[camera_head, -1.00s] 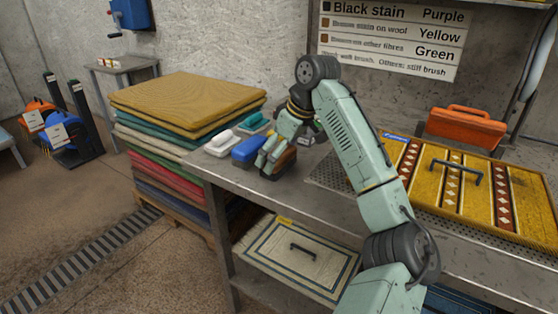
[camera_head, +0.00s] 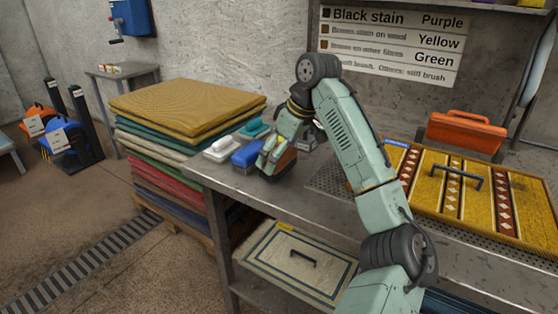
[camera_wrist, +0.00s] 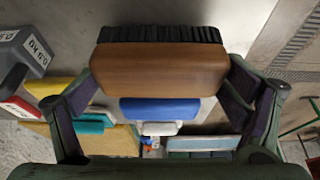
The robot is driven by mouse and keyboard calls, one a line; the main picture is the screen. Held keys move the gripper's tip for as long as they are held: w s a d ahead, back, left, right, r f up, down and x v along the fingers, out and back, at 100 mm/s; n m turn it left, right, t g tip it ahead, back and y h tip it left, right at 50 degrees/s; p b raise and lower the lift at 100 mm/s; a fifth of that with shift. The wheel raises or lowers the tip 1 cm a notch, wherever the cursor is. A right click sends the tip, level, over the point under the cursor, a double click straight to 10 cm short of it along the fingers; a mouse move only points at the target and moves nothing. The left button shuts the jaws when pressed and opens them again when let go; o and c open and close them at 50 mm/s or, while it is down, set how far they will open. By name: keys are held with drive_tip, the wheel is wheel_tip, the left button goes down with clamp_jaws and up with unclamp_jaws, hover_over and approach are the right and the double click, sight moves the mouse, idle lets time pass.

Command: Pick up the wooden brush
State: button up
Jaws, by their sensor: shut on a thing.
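The wooden brush (camera_head: 285,161) has a brown block and dark bristles. It is between the two fingers of my gripper (camera_head: 272,160), over the left end of the metal workbench (camera_head: 322,205). In the wrist view the brush (camera_wrist: 160,70) spans the space between both fingers of my gripper (camera_wrist: 163,88), and the fingers press on its ends. The bristles point to the top of that picture. My gripper is shut on the brush. I cannot tell whether the bristles touch the bench, as the fingers partly hide the brush in the head view.
A blue brush (camera_head: 247,154) is close beside my gripper on the left, with a white brush (camera_head: 221,147) and a teal brush (camera_head: 254,129) nearby. A stack of rugs (camera_head: 190,110) adjoins the bench. A yellow patterned rug (camera_head: 430,185) and an orange case (camera_head: 466,132) lie right.

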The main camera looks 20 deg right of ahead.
wheel_tip(320, 180, up, 2)
drive_tip(key=shift+r, duration=0.15)
drive_tip(key=s+b, duration=0.1)
drive_tip(key=s, duration=0.4)
drive_tip(key=s+a+r+b, duration=0.1)
drive_tip(key=s, duration=0.4)
drive_tip(key=s+b, duration=0.1)
drive_tip(key=s, duration=0.5)
drive_tip(key=shift+a+r, duration=0.15)
drive_tip(key=shift+a, duration=0.05)
drive_tip(key=o, duration=0.7)
drive_tip(key=c, duration=0.5)
